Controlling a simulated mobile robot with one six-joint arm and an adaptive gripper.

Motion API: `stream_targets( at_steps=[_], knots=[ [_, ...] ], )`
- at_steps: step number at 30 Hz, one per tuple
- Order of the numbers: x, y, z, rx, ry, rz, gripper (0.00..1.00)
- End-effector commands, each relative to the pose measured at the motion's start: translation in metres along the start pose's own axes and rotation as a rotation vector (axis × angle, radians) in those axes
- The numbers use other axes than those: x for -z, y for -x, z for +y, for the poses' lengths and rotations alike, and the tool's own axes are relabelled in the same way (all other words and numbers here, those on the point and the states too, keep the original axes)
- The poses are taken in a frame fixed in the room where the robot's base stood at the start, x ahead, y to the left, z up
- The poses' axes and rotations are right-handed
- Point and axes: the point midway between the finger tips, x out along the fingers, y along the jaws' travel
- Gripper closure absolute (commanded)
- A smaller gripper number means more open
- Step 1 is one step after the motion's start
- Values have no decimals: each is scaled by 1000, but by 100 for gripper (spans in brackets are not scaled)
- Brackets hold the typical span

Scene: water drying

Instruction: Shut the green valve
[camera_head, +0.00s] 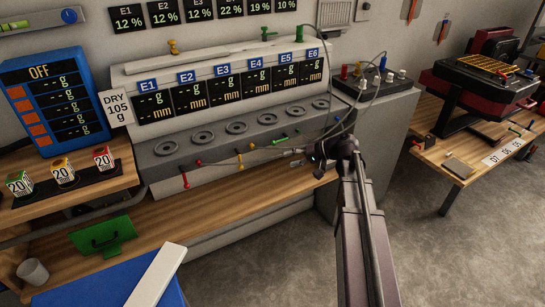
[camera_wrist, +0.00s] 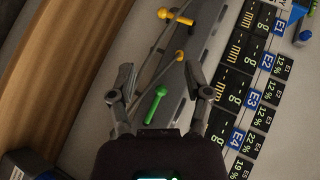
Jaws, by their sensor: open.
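The green valve (camera_wrist: 155,104) shows in the wrist view as a bright green lever with a rounded head, set on the grey front of the bench unit. It lies between the two fingers of my gripper (camera_wrist: 161,72), which stand apart on either side of it. I cannot tell whether either finger touches it. In the head view the green valve (camera_head: 280,140) is a small green handle on the unit's front, just left of my gripper (camera_head: 302,155).
A yellow valve (camera_head: 240,160) and a red valve (camera_head: 185,180) sit further left on the same front. Thin tubes run along it near my gripper. The grey unit (camera_head: 155,160) carries round plates and displays. A wooden ledge (camera_head: 220,196) runs below.

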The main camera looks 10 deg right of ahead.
Motion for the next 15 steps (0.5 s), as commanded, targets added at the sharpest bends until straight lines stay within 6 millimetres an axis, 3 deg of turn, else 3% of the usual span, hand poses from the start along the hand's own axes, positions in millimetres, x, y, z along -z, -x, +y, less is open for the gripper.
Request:
stream_targets(
  at_steps=[1, 3, 15],
  knots=[
    [9, -1, 17, 38, -1, 24, 36],
    [19, 4, 25, 96, 2, 56, 36],
    [61, 42, 55, 347, 21, 208, 36]
  ],
)
